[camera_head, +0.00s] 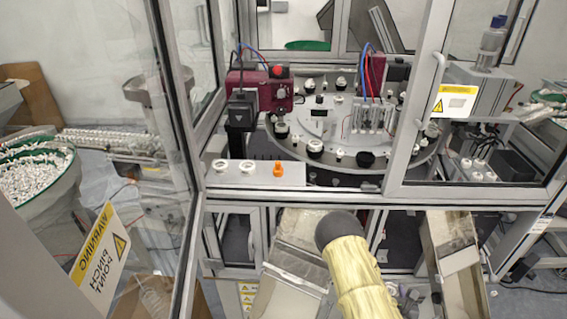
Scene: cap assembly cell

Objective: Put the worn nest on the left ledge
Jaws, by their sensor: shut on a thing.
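The left ledge (232,179) is a light grey shelf at the front left opening of the cell. Two round whitish nest-like pieces, a left one (220,166) and a right one (248,167), sit on it. A small orange piece (278,169) stands near its right end. I cannot tell which piece, if any, is the worn nest. The rotary table (345,150) behind carries several dark and white nests around its rim. My arm's gold-coloured sleeve with a dark rounded end shows at the bottom centre; my gripper and anything it holds are not visible.
A dark red unit (262,92) with a black box stands above the table's left side. A glazed door (470,140) with a grey frame covers the right side, and a frame post (180,110) stands left of the ledge. The ledge's front left strip is bare.

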